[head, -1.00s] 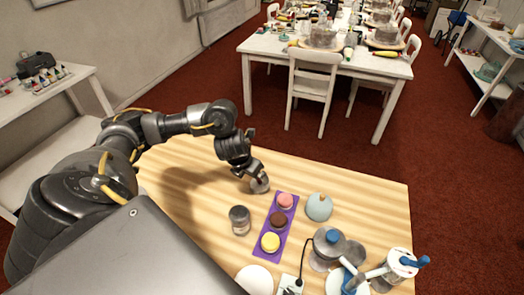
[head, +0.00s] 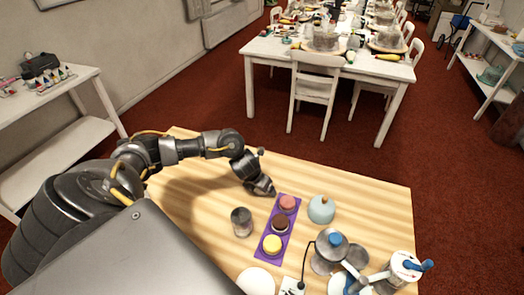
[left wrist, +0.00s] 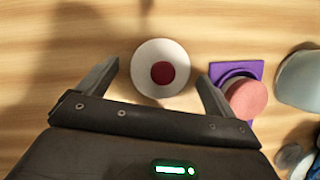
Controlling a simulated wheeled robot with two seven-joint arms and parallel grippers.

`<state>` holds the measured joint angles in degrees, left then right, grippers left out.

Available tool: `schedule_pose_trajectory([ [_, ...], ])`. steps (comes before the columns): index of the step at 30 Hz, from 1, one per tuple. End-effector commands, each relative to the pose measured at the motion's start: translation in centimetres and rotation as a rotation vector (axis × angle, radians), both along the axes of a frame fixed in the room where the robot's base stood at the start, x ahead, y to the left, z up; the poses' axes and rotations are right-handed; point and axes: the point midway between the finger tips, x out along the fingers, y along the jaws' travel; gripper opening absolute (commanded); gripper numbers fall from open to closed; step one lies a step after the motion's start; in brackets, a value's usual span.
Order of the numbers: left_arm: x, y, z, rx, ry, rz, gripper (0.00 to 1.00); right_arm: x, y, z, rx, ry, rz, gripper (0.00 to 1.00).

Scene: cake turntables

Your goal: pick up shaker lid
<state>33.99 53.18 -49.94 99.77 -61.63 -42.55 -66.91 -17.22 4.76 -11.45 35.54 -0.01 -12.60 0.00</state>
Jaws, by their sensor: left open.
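The shaker lid (left wrist: 145,50), a round pale disc with a dark red centre, lies on the wooden table in the left wrist view. My left gripper (left wrist: 156,78) is open, with one finger on each side of the lid and a gap to both. In the head view my left gripper (head: 264,190) points down at the table and hides the lid. Whether the fingers are level with the lid or above it, I cannot tell. A grey cylindrical shaker cup (head: 241,222) stands in front of the gripper. My right gripper is not in view.
A purple tray (head: 267,255) with pink, brown and yellow round cakes stands close right of the gripper. A pale blue dome (head: 321,208) is beyond it. Blue-topped devices (head: 333,240) crowd the table's front right. The table's back right is clear.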

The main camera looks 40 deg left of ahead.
Motion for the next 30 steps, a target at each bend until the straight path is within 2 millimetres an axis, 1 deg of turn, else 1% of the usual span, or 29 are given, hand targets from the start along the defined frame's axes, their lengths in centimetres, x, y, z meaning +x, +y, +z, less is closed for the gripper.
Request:
schedule_pose_trajectory([
  [6,0.0,0.0,-0.1,0.001,0.000,0.000,0.92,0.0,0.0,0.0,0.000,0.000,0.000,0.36],
  [8,0.0,0.0,-0.1,0.001,0.000,0.000,0.86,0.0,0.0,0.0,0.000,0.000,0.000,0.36],
  [15,0.0,0.0,0.0,0.001,-0.001,0.000,0.54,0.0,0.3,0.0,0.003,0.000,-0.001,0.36],
  [17,0.0,0.0,0.0,0.001,-0.001,0.000,0.46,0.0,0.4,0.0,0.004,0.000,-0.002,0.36],
  [18,0.1,0.0,0.0,0.001,-0.001,0.000,0.45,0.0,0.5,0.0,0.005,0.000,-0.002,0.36],
  [26,0.1,0.0,0.1,0.000,-0.002,0.000,0.45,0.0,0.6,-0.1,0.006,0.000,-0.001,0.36],
  [30,0.2,0.0,1.1,0.001,-0.004,-0.001,0.45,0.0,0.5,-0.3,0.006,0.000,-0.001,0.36],
])
